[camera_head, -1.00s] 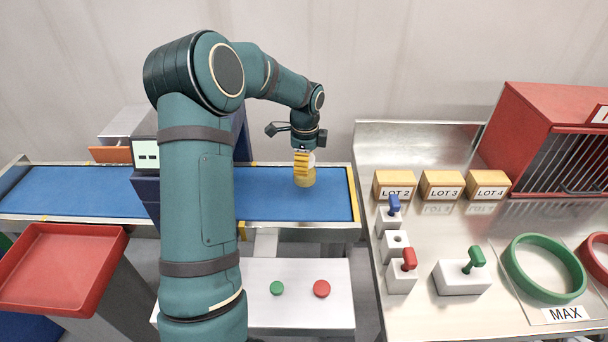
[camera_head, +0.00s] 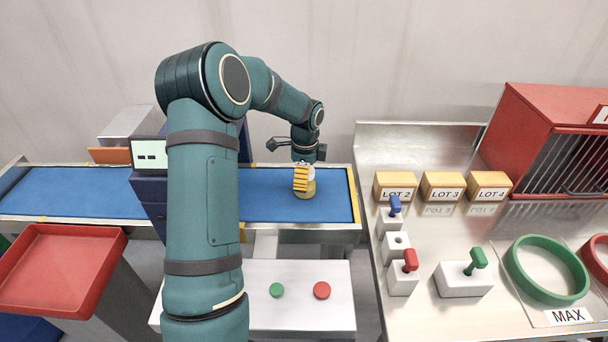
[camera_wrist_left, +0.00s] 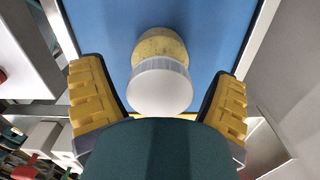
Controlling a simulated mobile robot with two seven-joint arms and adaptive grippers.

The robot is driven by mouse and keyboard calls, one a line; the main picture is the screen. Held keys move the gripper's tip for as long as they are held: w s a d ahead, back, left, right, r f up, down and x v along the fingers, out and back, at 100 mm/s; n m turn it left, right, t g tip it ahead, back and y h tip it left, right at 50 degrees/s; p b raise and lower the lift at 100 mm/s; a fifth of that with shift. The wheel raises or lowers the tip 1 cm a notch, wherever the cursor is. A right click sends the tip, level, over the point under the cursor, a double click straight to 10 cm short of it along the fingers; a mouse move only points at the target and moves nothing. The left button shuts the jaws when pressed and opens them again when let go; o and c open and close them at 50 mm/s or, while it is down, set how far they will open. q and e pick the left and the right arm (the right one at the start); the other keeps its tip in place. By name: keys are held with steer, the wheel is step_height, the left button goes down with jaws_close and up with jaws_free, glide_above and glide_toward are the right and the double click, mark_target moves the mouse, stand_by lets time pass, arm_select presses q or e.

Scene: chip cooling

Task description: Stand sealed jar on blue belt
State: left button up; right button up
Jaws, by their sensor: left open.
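The sealed jar (camera_head: 306,193), with a yellowish body and a white lid, stands on the blue belt (camera_head: 265,205) near its right end. It looks upright. My left gripper (camera_head: 304,178) points down at the jar with its yellow fingers around it. In the left wrist view the jar's white lid (camera_wrist_left: 160,86) lies between the fingers of the left gripper (camera_wrist_left: 160,75), which are open with a gap on each side. The gripper hides part of the jar in the head view. My right gripper is not in view.
A steel table (camera_head: 440,240) at the right holds the lot blocks (camera_head: 441,187), small levers, a green ring (camera_head: 545,270) and a red cabinet (camera_head: 540,140). A red tray (camera_head: 60,268) is at the left. A button panel (camera_head: 300,300) stands before the belt.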

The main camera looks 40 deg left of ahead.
arm_select(q)
steer(key=shift+r, duration=0.1)
step_height(320, 180, up, 12)
steer(key=p, duration=0.2)
steer(key=shift+w+d+r, duration=0.1)
stand_by(0.6)
